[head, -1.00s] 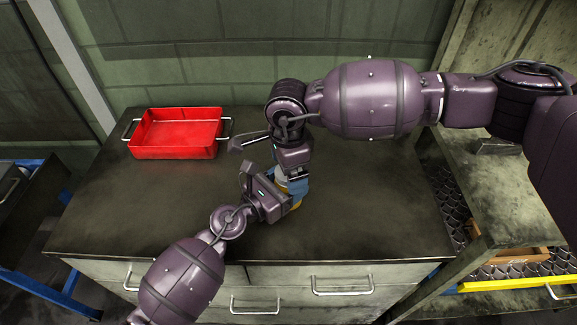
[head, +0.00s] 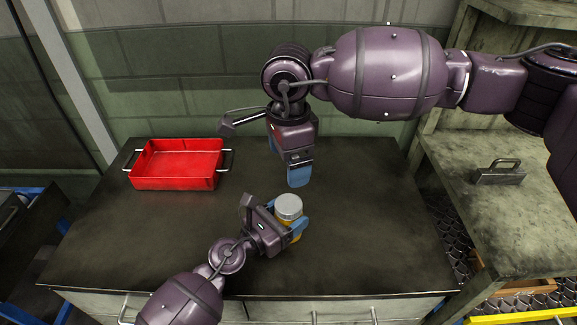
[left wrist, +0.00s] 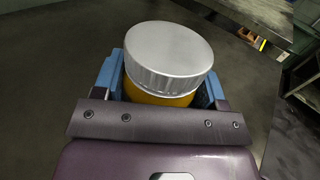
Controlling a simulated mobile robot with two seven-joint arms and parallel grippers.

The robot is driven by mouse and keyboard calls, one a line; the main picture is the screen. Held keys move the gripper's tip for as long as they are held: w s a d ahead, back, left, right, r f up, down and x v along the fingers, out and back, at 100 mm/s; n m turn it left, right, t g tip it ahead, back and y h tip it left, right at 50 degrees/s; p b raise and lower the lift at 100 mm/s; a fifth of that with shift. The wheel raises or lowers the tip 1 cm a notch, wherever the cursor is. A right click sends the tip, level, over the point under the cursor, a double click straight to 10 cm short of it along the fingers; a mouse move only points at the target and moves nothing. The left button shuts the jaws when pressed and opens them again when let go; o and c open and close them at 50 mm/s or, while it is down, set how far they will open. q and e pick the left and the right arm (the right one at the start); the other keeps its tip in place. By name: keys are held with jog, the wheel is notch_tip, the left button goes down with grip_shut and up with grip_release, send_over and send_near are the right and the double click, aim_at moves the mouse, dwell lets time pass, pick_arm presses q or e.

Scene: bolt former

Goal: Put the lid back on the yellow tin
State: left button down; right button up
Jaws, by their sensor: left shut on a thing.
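The yellow tin (head: 294,237) stands upright on the worktop, mostly hidden by my left gripper (head: 287,229). In the left wrist view the tin's yellow side (left wrist: 158,95) shows between the blue fingers. The silver lid (head: 288,206) sits on top of the tin; in the left wrist view the lid (left wrist: 168,55) covers its mouth and looks about level. My left gripper is shut on the tin. My right gripper (head: 300,175) hangs above and behind the tin, apart from the lid. Its blue fingers point down, and I cannot tell whether they are apart.
A red tray (head: 178,182) with side handles stands at the back left of the dark worktop (head: 150,240). A grey handled block (head: 500,175) is on the side bench at right. The worktop's middle right and front left are clear.

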pick_arm(q)
jog(key=shift+c, duration=0.5)
grip_release()
jog(key=shift+a, duration=0.1)
jog(key=b+v, duration=0.1)
jog(key=v, duration=0.8)
jog(key=shift+s+a+f, duration=0.1)
jog(key=shift+s+a, duration=0.05)
jog(key=shift+s, duration=0.1)
jog(key=shift+s+a, duration=0.4)
jog(key=shift+a, duration=0.05)
